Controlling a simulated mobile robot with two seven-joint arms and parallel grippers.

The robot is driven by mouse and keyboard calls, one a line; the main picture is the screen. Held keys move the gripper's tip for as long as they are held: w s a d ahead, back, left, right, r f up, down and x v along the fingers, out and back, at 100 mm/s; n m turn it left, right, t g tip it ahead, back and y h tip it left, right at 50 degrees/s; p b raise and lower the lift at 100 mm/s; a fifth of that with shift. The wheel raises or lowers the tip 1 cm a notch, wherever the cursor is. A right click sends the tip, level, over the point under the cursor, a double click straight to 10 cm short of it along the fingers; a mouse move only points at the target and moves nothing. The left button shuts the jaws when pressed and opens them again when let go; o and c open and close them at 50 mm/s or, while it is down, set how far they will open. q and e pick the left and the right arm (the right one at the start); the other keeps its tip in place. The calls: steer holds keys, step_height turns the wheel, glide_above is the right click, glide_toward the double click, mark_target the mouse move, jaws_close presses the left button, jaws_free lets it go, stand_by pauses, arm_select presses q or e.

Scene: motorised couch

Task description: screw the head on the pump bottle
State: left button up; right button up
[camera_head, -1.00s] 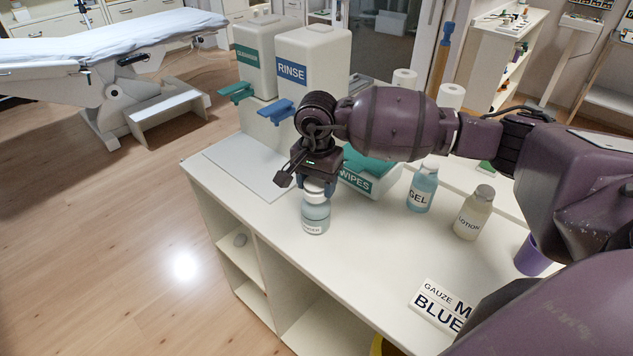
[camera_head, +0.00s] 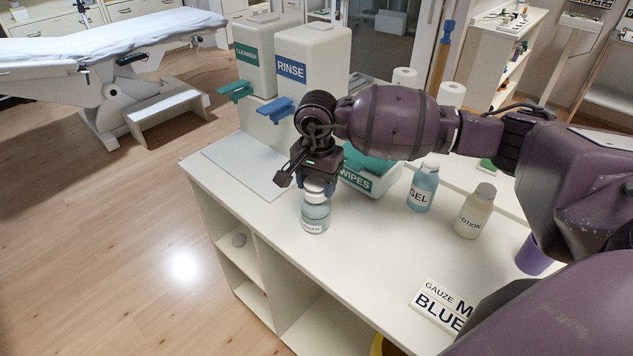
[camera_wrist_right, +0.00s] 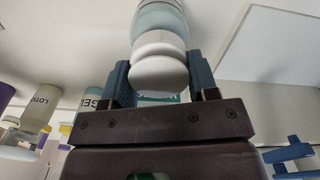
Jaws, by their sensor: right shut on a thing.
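The pump bottle (camera_head: 315,214), pale blue-green with a white label low on its side, stands upright on the white counter near its front left edge. Its white head (camera_head: 314,190) sits on the bottle's top. My right gripper (camera_head: 316,184) points down over the bottle, its blue-grey fingers shut on the head from two sides. In the right wrist view the rounded white head (camera_wrist_right: 158,72) is between the fingers, with the bottle (camera_wrist_right: 158,17) beyond it. I cannot tell how tightly the head is seated. My left gripper is not in view.
The counter (camera_head: 360,265) also holds a wipes box (camera_head: 362,183), a gel bottle (camera_head: 422,188), a lotion bottle (camera_head: 474,212), a purple cup (camera_head: 532,255) and a gauze sign (camera_head: 440,306). Two dispensers with levers stand behind, including the rinse one (camera_head: 312,50). A flat board (camera_head: 243,164) lies left.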

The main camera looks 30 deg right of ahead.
stand_by(0.3)
steer(key=o, duration=1)
steer(key=shift+c, duration=0.2)
step_height(320, 180, up, 11)
steer(key=shift+f, duration=0.1)
